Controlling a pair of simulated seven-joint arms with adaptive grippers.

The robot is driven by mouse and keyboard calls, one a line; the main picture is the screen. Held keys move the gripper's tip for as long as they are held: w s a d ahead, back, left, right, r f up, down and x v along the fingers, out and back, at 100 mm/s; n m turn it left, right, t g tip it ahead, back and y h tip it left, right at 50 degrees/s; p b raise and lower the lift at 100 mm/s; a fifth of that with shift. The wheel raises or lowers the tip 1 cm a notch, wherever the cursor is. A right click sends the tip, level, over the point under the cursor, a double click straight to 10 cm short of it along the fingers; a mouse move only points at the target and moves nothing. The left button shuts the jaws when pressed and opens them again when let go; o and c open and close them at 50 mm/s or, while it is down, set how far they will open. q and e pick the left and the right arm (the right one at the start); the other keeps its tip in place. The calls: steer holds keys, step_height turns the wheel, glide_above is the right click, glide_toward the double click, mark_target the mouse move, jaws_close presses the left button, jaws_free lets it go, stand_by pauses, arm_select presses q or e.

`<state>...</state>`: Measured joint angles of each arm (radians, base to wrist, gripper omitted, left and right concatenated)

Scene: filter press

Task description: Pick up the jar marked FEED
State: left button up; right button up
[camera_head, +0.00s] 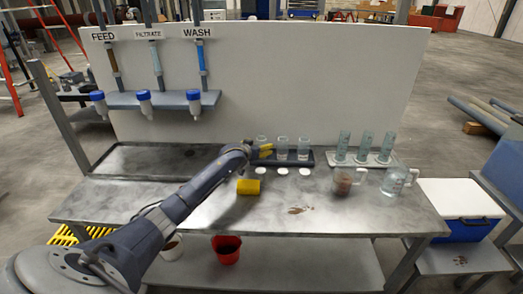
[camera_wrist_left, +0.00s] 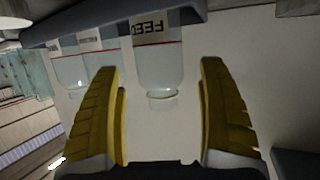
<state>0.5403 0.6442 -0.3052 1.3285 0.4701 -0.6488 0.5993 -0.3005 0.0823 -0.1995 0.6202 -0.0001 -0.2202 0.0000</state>
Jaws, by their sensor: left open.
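The jar marked FEED (camera_wrist_left: 158,62) is a clear jar with a white, red-edged label, upside down in the left wrist view. It looks empty. In the head view it is the leftmost jar (camera_head: 261,140) in the dark rack (camera_head: 326,157), partly hidden by my left gripper (camera_head: 264,151). The yellow fingers of my left gripper (camera_wrist_left: 161,68) are open, one on each side of the jar in the wrist view. Gaps show on both sides; how deep the jar sits between them is unclear. Two similar jars (camera_head: 282,147) (camera_head: 303,147) stand to its right. My right gripper is not in view.
White lids (camera_head: 282,171) and a yellow block (camera_head: 248,187) lie before the rack. Graduated cylinders (camera_head: 364,145), a jug of brown liquid (camera_head: 343,183) and a clear jug (camera_head: 393,182) stand right. The front right bench (camera_head: 330,215) is mostly clear, with a brown spill.

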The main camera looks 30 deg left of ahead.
mark_target(262, 144)
arm_select(q)
steer(key=shift+x, duration=1.6)
steer(key=shift+c, duration=0.4)
steer(key=c, duration=1.2)
